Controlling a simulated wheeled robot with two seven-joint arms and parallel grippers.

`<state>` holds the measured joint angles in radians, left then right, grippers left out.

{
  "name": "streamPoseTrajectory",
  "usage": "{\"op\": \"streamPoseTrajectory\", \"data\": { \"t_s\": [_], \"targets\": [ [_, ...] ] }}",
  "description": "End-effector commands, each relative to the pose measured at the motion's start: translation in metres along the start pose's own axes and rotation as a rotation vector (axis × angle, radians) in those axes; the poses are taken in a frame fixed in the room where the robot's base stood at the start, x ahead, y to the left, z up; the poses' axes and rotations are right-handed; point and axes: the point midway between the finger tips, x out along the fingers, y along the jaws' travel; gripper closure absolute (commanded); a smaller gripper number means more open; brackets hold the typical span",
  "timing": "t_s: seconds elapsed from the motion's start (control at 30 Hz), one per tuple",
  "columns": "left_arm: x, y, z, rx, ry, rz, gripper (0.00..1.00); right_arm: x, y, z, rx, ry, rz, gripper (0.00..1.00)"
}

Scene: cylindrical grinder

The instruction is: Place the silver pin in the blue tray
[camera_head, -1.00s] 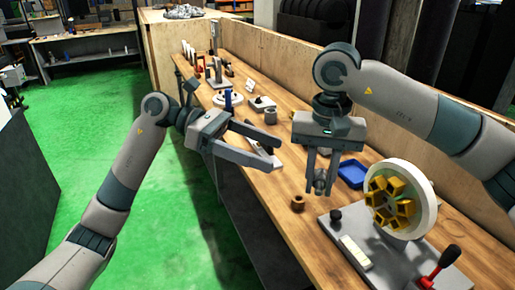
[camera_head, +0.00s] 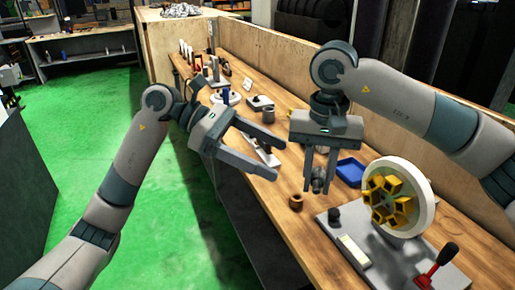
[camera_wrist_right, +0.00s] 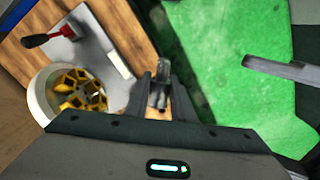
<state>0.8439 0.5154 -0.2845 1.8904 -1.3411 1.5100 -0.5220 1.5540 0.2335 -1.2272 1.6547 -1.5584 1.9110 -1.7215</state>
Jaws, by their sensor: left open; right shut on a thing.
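The silver pin (camera_head: 318,181) is a short grey metal piece between the fingertips of my right gripper (camera_head: 319,180). My right gripper is shut on it and holds it above the bench. In the right wrist view, the pin (camera_wrist_right: 161,82) shows between the fingers. The blue tray (camera_head: 350,171) lies on the wooden bench just right of my right gripper, partly close behind its fingers. My left gripper (camera_head: 277,170) is open and empty, left of the right gripper and near the bench's front edge.
A grey plate with a round white chuck (camera_head: 428,205) with yellow jaws and a red-black lever (camera_head: 438,262) stands right of the tray. A small brown cylinder (camera_head: 296,202) stands on the bench in front. Several parts stand farther back along the bench.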

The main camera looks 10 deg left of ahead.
Motion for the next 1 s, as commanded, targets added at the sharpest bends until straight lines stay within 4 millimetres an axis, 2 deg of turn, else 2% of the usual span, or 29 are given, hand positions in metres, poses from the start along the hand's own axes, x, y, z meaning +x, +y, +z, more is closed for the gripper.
{"op": "streamPoseTrajectory", "data": {
  "t_s": [0.3,0.5,0.7,1.0],
  "targets": [
    [0.051,-0.001,0.0,0.001,-0.001,-0.003,0.23,0.0,0.0,0.0,0.0,0.0,0.0,1.0],
    [0.077,-0.001,0.0,0.0,-0.001,-0.002,0.23,0.0,0.0,0.0,0.0,0.0,0.0,1.0],
    [0.091,0.0,0.0,0.0,0.0,0.0,0.23,0.0,0.0,0.0,0.0,0.0,0.0,1.0],
    [0.094,0.0,0.0,0.0,0.001,0.0,0.23,0.0,0.0,0.0,0.0,0.0,0.0,1.0]
  ]
}}
